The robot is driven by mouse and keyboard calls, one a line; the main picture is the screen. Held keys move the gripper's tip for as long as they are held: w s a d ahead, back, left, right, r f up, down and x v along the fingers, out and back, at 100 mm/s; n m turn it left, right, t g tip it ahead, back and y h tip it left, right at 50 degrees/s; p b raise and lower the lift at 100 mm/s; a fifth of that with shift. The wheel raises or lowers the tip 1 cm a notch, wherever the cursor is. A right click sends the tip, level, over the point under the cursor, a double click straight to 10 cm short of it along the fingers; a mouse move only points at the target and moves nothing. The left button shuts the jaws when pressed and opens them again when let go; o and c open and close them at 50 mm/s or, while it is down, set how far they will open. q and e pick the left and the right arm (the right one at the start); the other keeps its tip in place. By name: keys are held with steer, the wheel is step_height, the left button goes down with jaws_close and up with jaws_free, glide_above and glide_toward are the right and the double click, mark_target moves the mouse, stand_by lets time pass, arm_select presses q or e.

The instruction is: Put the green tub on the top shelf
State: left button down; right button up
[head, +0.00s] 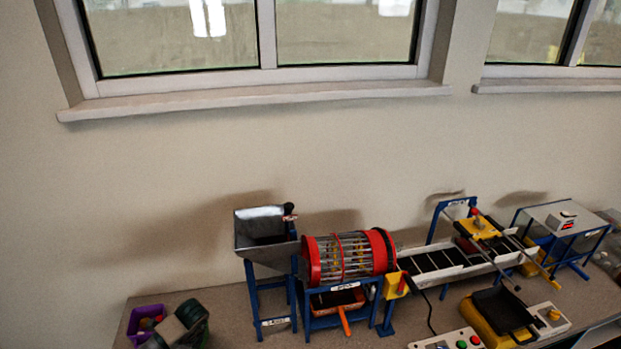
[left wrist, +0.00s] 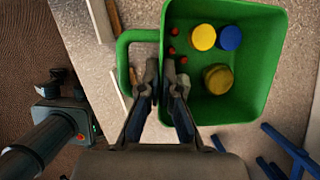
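The green tub (left wrist: 268,105) fills the upper right of the left wrist view, seen from above, with a looped green handle (left wrist: 123,62) on its left. A yellow disc, a blue disc, a dull yellow round piece and several small red pieces lie in it. My left gripper (left wrist: 163,68) is shut on the tub's handle-side wall, one finger on each side. The tub is not clearly seen in the head view; a dark green shape (head: 193,316) shows at the lower left. No top shelf shows in either view. My right gripper is not in view.
A purple tub (head: 135,322) with coloured pieces stands at the bench's left end. A metal hopper (head: 262,248), red drum (head: 347,257) and conveyor (head: 440,266) on blue legs stand to the right. The bench (head: 228,308) has a clear patch left of the hopper.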

arm_select(q)
steer(key=d+m, duration=0.1)
steer(key=m, duration=0.1)
steer(key=d+r+m+t, duration=0.1)
steer(key=m, duration=0.1)
steer(key=shift+w+d+t, duration=0.1)
steer(key=shift+d+t, duration=0.1)
steer(key=shift+t, duration=0.1)
steer(key=m, duration=0.1)
steer(key=d+m+t, duration=0.1)
steer(key=m, duration=0.1)
steer(key=shift+w+d+r+h, duration=0.1)
steer(key=shift+d+r+h, duration=0.1)
steer(key=shift+h, duration=0.1)
steer(key=s+d+r+n+g+h, duration=0.15)
steer(key=d+r+n+g, duration=0.35)
steer(key=d+n, duration=0.6)
steer(key=s+d+r+n+g+h, duration=0.1)
steer(key=d+r+n+g+h, duration=0.15)
steer(key=d+r+n, duration=0.85)
steer(key=a+f+n, duration=0.2)
steer(key=a+f, duration=0.1)
steer(key=f, duration=0.6)
steer(key=shift+a+n, duration=0.3)
steer(key=shift+a, duration=0.05)
steer(key=shift+d+r+t, duration=0.1)
steer(key=shift+t, duration=0.25)
